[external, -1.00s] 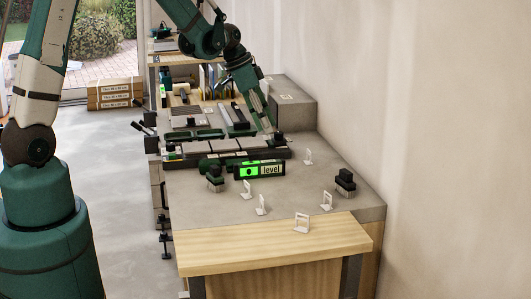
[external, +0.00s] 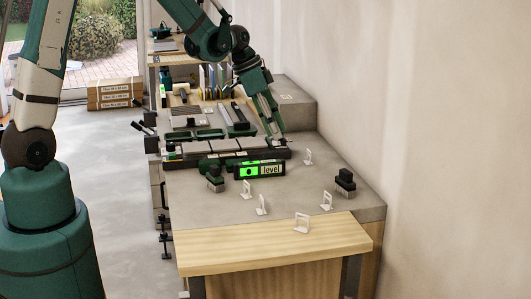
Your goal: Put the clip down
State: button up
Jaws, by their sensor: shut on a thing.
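My gripper (external: 275,133) points down at the right end of the row of grey tiles (external: 223,146). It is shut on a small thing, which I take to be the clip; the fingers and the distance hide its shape. I cannot tell whether the held thing touches the surface below. Several pale loop-shaped clips stand apart on the grey worktop, among them one near the wall side (external: 308,157), one near the display (external: 247,190) and one at the front (external: 302,224).
A display with a green panel reading "level" (external: 260,169) stands in front of the tiles. Dark-topped blocks stand left (external: 215,178) and right (external: 345,183) of it. A grey raised block (external: 290,97) is behind by the wall. Bare worktop lies at the right.

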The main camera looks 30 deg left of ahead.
jog(key=s+d+m+g+b, duration=0.1)
jog(key=s+d+m, duration=0.1)
jog(key=s+d, duration=0.9)
jog(key=d, duration=0.2)
jog(key=shift+d+m+b, duration=0.3)
jog(key=shift+b, duration=0.1)
jog(key=shift+w, duration=0.1)
jog(key=shift+f, duration=2.85)
jog(key=shift+f+b, duration=0.5)
jog(key=shift+f, duration=1.6)
jog(key=shift+f, duration=0.15)
